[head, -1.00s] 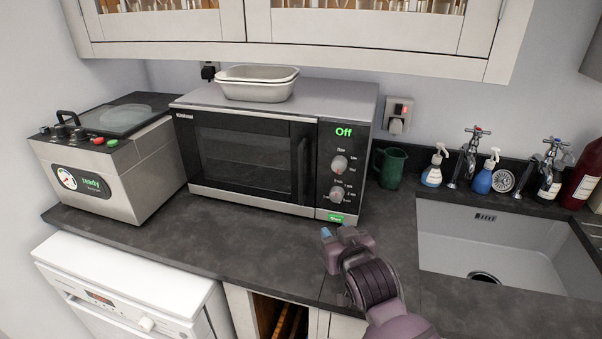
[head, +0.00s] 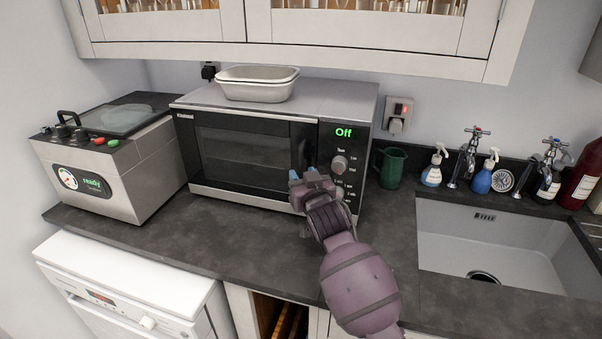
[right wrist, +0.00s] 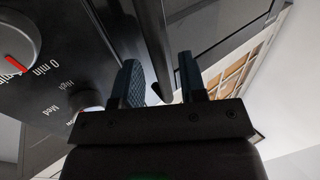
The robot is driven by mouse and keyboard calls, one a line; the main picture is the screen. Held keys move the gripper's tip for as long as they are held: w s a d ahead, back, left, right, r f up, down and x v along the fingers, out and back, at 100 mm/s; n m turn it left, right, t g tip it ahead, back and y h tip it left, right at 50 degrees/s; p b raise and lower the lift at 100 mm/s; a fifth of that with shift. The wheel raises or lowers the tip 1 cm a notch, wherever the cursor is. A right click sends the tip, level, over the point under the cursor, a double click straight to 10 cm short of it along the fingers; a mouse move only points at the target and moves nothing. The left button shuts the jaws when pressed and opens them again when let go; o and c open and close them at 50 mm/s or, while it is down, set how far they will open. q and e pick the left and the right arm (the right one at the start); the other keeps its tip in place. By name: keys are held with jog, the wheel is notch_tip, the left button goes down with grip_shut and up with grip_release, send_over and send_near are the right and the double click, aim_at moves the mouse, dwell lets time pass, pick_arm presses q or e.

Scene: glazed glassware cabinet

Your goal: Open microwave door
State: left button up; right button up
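The microwave (head: 250,155) stands on the dark counter with its black door (head: 245,160) shut and a green "Off" on its panel. Its dark vertical door handle (head: 301,150) is at the right edge of the door. My right gripper (head: 309,175) is in front of the lower end of the handle. In the right wrist view the gripper (right wrist: 160,85) is open, with its two blue-grey fingers apart. The end of the dark handle (right wrist: 155,60) shows between and beyond the fingertips; I cannot tell whether they touch it. My left gripper is not in view.
Metal trays (head: 257,85) sit on top of the microwave. A machine with a "ready" display (head: 105,165) stands to its left. A green mug (head: 390,166) and a sink (head: 500,240) are to the right. The counter in front of the door is clear.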

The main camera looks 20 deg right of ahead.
jog(key=shift+w, duration=0.95)
jog(key=shift+c, duration=0.4)
grip_shut()
